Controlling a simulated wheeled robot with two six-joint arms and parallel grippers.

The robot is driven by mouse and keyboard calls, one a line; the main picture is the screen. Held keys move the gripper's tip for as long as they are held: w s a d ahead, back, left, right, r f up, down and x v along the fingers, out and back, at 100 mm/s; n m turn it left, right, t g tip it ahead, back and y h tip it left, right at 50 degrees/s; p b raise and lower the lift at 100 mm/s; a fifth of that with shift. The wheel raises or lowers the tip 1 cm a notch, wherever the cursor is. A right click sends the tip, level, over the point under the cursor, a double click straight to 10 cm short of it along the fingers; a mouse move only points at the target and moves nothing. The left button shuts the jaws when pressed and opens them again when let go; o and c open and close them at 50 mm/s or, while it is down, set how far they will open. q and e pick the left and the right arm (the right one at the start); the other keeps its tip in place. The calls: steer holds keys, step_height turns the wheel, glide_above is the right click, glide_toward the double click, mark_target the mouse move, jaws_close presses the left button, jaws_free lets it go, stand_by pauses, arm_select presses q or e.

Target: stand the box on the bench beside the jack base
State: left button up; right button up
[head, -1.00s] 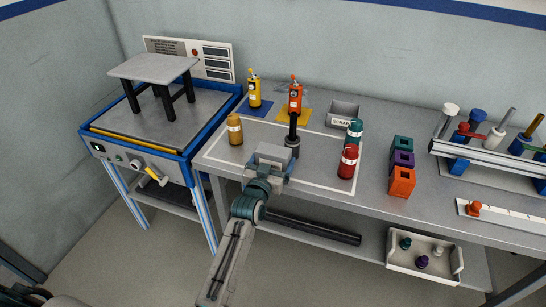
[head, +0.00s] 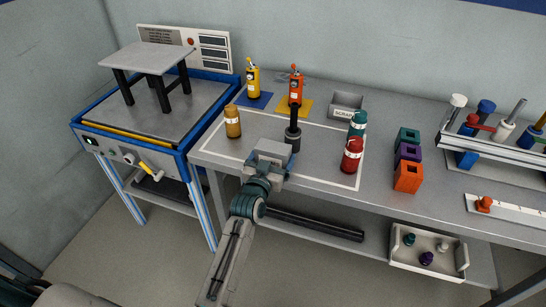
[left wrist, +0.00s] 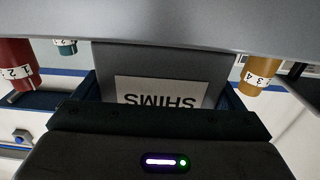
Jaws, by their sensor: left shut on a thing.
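My left gripper (head: 270,160) is shut on a grey box with a white SHIMS label (left wrist: 165,88), over the front edge of the bench (head: 380,190). In the left wrist view the label reads upside down, and the bottles also appear inverted. In the head view the gripper and arm largely hide the box. A black post on a round collar (head: 293,138), which looks like the jack base, stands on the bench just behind and right of the gripper. I cannot tell whether the box touches the bench. My right gripper is not in view.
An amber bottle (head: 233,122) stands left of the gripper; red (head: 352,156) and teal (head: 357,124) bottles stand right. Yellow (head: 253,78) and orange (head: 296,86) bottles and a SCRAP bin (head: 346,105) are behind. Coloured blocks (head: 407,177) stand further right. Bare bench lies between post and red bottle.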

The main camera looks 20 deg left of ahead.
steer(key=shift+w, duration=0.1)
arm_select(q)
steer(key=o, duration=0.9)
steer(key=shift+f, duration=0.15)
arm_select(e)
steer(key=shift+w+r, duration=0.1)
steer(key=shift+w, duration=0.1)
arm_select(q)
steer(key=shift+s+f+b, duration=0.15)
steer(key=shift+s+b, duration=0.05)
steer(key=shift+b, duration=0.25)
steer(key=s+r+b, duration=0.1)
steer(key=s, duration=0.9)
steer(key=shift+s+b, duration=0.2)
steer(key=shift+b, duration=0.2)
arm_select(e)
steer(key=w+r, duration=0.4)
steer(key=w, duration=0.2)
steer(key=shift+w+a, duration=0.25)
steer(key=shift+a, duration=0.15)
